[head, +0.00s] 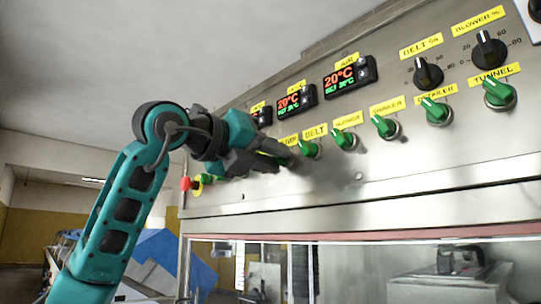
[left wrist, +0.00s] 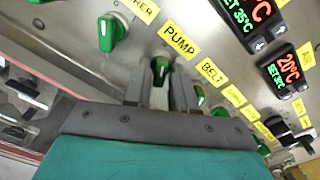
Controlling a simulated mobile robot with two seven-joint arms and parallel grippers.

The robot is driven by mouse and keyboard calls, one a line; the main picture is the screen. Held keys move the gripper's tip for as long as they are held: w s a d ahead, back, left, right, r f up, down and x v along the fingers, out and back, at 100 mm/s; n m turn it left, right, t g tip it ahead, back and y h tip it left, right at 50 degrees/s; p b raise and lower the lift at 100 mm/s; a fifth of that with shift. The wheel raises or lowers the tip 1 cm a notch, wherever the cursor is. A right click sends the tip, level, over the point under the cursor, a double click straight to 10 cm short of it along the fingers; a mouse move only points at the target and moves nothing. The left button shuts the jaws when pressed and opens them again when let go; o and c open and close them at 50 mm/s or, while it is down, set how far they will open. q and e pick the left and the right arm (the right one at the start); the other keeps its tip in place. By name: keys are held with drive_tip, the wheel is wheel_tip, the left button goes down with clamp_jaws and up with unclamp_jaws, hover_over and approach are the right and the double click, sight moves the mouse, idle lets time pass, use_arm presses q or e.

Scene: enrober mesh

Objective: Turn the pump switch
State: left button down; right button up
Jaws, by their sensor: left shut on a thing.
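The pump switch (left wrist: 160,66) is a green knob below the yellow PUMP label (left wrist: 180,40) in the left wrist view. My left gripper (left wrist: 161,84) has one finger on each side of the knob and is shut on it. In the head view my left gripper (head: 272,155) reaches to the panel from the left and hides most of the pump switch. The knob's exact angle is hard to tell behind the fingers. My right gripper is in neither view.
The steel panel (head: 245,205) carries a row of similar green switches, with the belt switch (head: 309,149) just right of my gripper. A red button (head: 186,183) sits at its left end. Temperature displays (head: 350,77) and black dials (head: 428,73) are above.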

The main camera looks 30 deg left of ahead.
use_arm(q)
drive_tip(key=c, duration=1.2)
unclamp_jaws()
drive_tip(key=shift+o, duration=0.2)
drive_tip(key=b+v, duration=0.1)
drive_tip(key=v, duration=1.2)
drive_tip(key=shift+b, duration=0.3)
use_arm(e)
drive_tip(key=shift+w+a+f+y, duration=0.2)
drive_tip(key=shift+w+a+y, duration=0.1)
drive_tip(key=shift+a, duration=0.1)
use_arm(q)
drive_tip(key=shift+w+a, duration=0.1)
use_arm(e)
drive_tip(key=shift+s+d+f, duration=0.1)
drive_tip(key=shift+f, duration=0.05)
